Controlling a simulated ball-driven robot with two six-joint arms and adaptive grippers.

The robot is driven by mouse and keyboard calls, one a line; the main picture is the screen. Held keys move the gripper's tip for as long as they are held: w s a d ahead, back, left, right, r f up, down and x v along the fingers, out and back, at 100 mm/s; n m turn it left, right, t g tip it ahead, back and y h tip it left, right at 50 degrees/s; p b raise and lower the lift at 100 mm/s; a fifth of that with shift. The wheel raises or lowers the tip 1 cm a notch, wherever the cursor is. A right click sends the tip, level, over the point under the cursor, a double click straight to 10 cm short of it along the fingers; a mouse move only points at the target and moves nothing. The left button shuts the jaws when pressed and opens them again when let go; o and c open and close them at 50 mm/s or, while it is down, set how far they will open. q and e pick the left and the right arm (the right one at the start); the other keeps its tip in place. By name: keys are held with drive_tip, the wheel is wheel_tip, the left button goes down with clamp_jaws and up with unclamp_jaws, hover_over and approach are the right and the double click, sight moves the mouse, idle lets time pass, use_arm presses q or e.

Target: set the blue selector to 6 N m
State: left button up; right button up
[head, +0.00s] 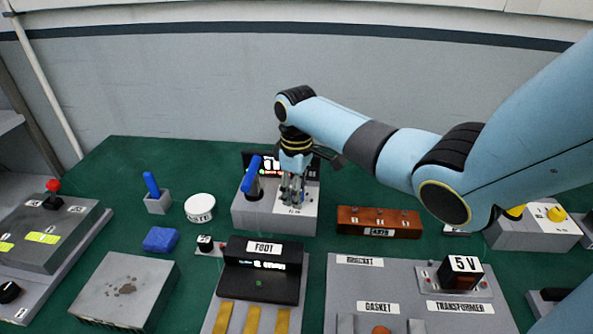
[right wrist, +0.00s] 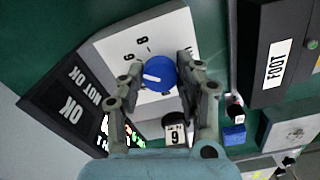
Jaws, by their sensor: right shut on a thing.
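The blue selector (right wrist: 161,74) is a round knob with a white pointer line, on the white face (right wrist: 125,48) of a box. In the right wrist view the pointer aims left; a figure 8 and another figure stand to its upper left. I cannot tell which mark it meets. My right gripper (right wrist: 171,78) is shut on the selector, one finger at each side. In the head view the right gripper (head: 292,195) points down at the grey box (head: 268,218) and hides the selector. My left gripper is not in view.
A tool with a blue handle (head: 251,176) stands at the box's left, close to the gripper. A dark OK / NOT OK panel (right wrist: 68,103) adjoins the selector face. The FOOT unit (head: 263,271) stands in front, and a brown block (head: 378,222) to the right.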

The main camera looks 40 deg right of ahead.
idle(0.3)
drive_tip(key=o, duration=1.1)
drive_tip(key=shift+o, duration=0.2)
wheel_tip(320, 180, up, 12)
